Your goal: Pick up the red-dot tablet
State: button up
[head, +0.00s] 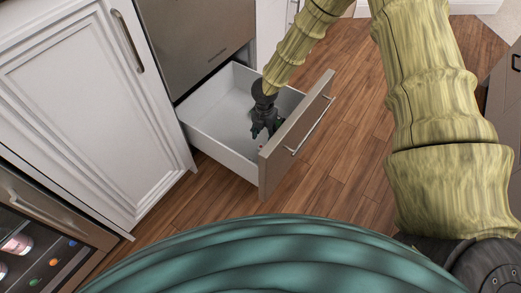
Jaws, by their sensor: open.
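My gripper (264,133) is dark and points down inside an open drawer (208,128), near its front panel. Its jaws are open, with the fingertips low towards the drawer's floor. I cannot make out the red-dot tablet. My gripper and the drawer's front panel hide part of the drawer's floor, and whatever lies under the fingers is too small to tell.
The drawer's front panel (297,134) has a metal bar handle. A white cabinet door (85,105) stands to the left, with a glass-fronted cooler (35,245) at the lower left. Wooden floor (345,150) is clear right of the drawer.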

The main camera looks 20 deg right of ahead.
aim_at(262, 144)
jog(key=shift+s+a+f+b, duration=0.1)
jog(key=shift+a+f+b, duration=0.1)
jog(key=shift+f+b, duration=0.9)
jog(key=shift+a+f+b, duration=0.15)
jog(key=shift+f+b, duration=0.45)
jog(key=shift+f, duration=0.95)
jog(key=c, duration=0.9)
